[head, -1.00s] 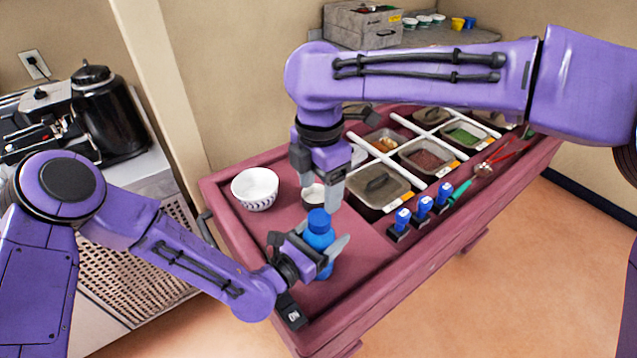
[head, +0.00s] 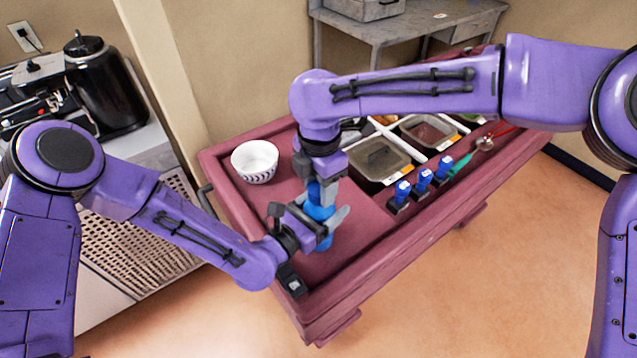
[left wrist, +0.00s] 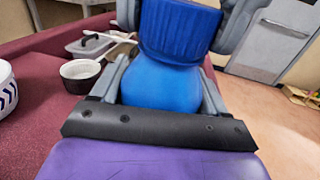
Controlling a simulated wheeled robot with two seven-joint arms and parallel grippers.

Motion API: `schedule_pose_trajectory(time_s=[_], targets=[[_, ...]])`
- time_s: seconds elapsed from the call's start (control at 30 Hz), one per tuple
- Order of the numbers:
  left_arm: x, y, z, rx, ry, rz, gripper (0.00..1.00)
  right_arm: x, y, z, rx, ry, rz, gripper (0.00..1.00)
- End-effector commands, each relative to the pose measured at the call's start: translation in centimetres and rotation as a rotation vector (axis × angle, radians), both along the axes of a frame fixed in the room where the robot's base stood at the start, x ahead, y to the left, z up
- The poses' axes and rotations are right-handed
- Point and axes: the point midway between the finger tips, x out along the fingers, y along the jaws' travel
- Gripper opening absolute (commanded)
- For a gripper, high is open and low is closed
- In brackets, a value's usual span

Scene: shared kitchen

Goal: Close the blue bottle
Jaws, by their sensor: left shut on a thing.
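The blue bottle (head: 324,240) stands upright near the front edge of the dark red cart top. My left gripper (head: 327,222) is shut on its body. In the left wrist view the round blue body (left wrist: 160,86) sits between the left fingers, with a ribbed blue cap (left wrist: 178,30) on top. My right gripper (head: 321,192) is directly above the bottle, pointing down, with its fingers on either side of the cap. Grey right fingers also flank the cap in the left wrist view; I cannot tell whether they press on it. The cap's top is hidden.
A white patterned bowl (head: 255,161) stands on the cart to the left. Food pans (head: 380,160) and several blue-topped items (head: 423,180) lie to the right. The cart surface around the bottle is clear.

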Motion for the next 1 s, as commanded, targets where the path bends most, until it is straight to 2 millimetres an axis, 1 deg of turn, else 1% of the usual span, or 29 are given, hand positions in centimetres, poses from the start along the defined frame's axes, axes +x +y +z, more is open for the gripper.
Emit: schedule_pose_trajectory(time_s=[0.03,0.07,0.17,0.23,0.3,0.37,0.5,0.53,0.6,0.87,0.93,1.0], targets=[[0.0,0.1,-0.1,0.001,0.002,0.002,0.0,0.0,0.0,0.0,-0.001,0.001,0.001,0.16],[0.0,0.1,-0.1,0.0,0.003,0.002,0.0,0.0,0.0,0.0,-0.001,0.001,0.001,0.11],[0.1,0.1,-0.1,0.0,0.003,0.003,0.0,-0.1,0.0,0.0,-0.003,0.0,-0.022,0.1],[0.1,0.1,-0.1,0.0,0.003,0.003,0.0,-0.1,0.0,0.0,-0.007,-0.001,-0.141,0.1],[0.1,0.1,-0.1,0.0,0.003,0.004,0.0,-0.1,0.0,0.0,-0.007,-0.003,-0.318,0.1],[0.1,0.1,-0.1,-0.001,0.004,0.004,0.0,-0.1,-0.1,-0.1,-0.006,-0.001,-0.445,0.1],[0.1,0.1,-0.1,-0.001,0.004,0.005,0.0,-0.1,0.0,-0.1,-0.002,0.005,-0.426,0.1],[0.1,0.1,-0.1,-0.001,0.004,0.005,0.0,-0.1,0.0,-0.1,-0.002,0.005,-0.426,0.53],[0.1,0.1,-0.1,-0.001,0.004,0.005,0.0,-0.1,0.0,-0.1,-0.002,0.005,-0.425,0.72],[0.0,0.1,-0.1,0.0,0.003,0.003,0.0,-0.1,0.0,0.0,-0.001,0.004,-0.423,0.72],[0.0,0.1,-0.1,0.0,0.003,0.002,0.0,0.0,0.0,0.5,0.0,0.002,-0.423,0.72],[0.0,0.1,-0.1,0.0,0.003,0.002,0.0,0.0,0.0,1.5,0.001,0.001,-0.423,0.72]])
